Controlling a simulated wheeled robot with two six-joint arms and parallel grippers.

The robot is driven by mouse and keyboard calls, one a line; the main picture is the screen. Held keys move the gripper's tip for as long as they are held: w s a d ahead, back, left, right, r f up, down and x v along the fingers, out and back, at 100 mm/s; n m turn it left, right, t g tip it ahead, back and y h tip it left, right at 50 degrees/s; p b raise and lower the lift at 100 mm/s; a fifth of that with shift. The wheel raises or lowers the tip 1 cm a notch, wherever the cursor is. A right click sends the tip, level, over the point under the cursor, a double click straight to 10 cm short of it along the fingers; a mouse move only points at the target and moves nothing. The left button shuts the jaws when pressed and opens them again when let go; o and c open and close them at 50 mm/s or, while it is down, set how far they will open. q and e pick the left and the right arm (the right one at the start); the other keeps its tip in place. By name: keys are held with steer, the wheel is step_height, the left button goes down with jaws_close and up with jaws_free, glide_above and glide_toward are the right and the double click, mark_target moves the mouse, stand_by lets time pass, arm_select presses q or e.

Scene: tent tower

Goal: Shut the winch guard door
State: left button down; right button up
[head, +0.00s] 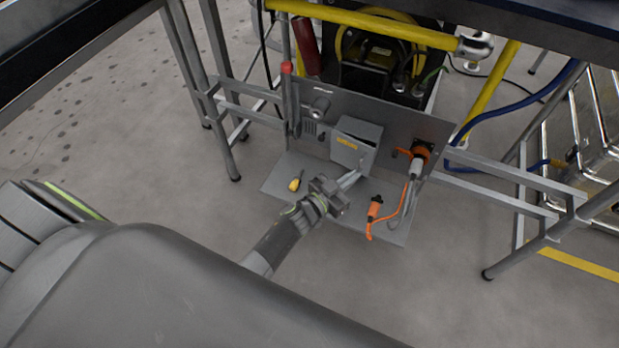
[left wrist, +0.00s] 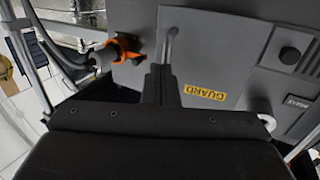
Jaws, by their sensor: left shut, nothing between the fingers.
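The winch guard door (head: 352,144) is a grey plate with a yellow label, standing out from the upright grey panel (head: 395,122). How far it is open is hard to tell. In the left wrist view the door (left wrist: 215,45) fills the middle, its GUARD label upside down. My left gripper (head: 351,181) is in front of the door's lower right part, shut and empty. In the left wrist view its dark fingers (left wrist: 163,78) lie together over the door, beside a thin grey rod (left wrist: 171,45). Contact cannot be told. My right gripper is out of view.
A yellow-handled tool (head: 295,184) and an orange connector (head: 374,208) lie on the grey shelf (head: 275,178). An orange plug (head: 421,152) with a hanging cable sits right of the door. Metal legs and rails frame both sides. Open floor lies in front.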

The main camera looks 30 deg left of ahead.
arm_select(q)
steer(key=shift+x, duration=0.95)
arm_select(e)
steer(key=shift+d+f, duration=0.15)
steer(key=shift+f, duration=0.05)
arm_select(q)
steer(key=shift+d, duration=0.1)
steer(key=shift+p, duration=0.3)
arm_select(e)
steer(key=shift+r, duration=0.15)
